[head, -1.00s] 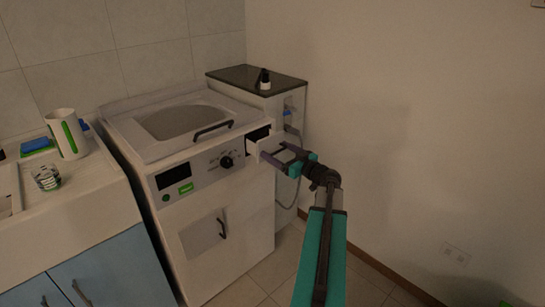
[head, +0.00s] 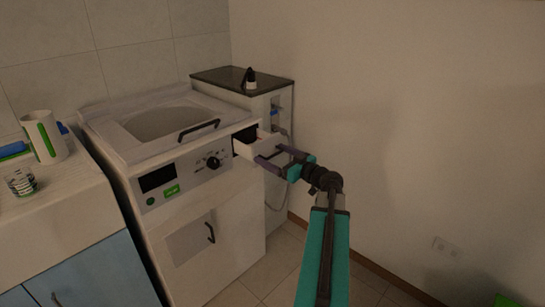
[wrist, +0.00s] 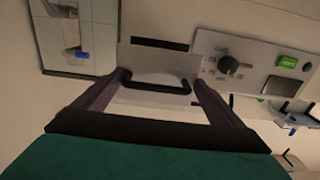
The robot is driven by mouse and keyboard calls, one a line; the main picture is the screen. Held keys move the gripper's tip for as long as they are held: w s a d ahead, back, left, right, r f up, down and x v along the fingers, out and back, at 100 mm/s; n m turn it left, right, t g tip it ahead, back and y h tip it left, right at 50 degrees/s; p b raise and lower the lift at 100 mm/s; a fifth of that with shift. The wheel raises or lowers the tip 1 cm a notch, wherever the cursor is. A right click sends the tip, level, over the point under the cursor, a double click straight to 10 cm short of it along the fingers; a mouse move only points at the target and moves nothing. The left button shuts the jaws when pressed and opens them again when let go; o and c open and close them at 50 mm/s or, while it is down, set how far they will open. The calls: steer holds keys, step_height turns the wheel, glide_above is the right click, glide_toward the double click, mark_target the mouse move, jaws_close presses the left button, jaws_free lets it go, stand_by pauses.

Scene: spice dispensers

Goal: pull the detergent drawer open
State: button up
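The detergent drawer (head: 244,149) is a white box sticking out of the dark slot at the upper right of the washing machine's front. It stands partly pulled out. In the wrist view its pale front panel (wrist: 160,62) faces me, with a dark bar handle (wrist: 156,86) across it. My gripper (head: 277,155) is in front of the drawer, its two purple fingers spread wide. In the wrist view the open gripper (wrist: 160,83) has one finger on each side of the handle, with gaps between them and the handle. Nothing is held.
The white washing machine (head: 215,225) has a knob, a display and a lower door. A narrow cabinet (head: 275,108) with a dark top stands behind, bearing a small bottle (head: 250,80). A counter at left holds a jug (head: 44,136) and a glass (head: 20,182).

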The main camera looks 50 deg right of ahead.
steer(key=shift+s, duration=0.1)
steer(key=shift+s, duration=0.2)
steer(key=s, duration=1.3)
steer(key=shift+s, duration=0.15)
stand_by(0.4)
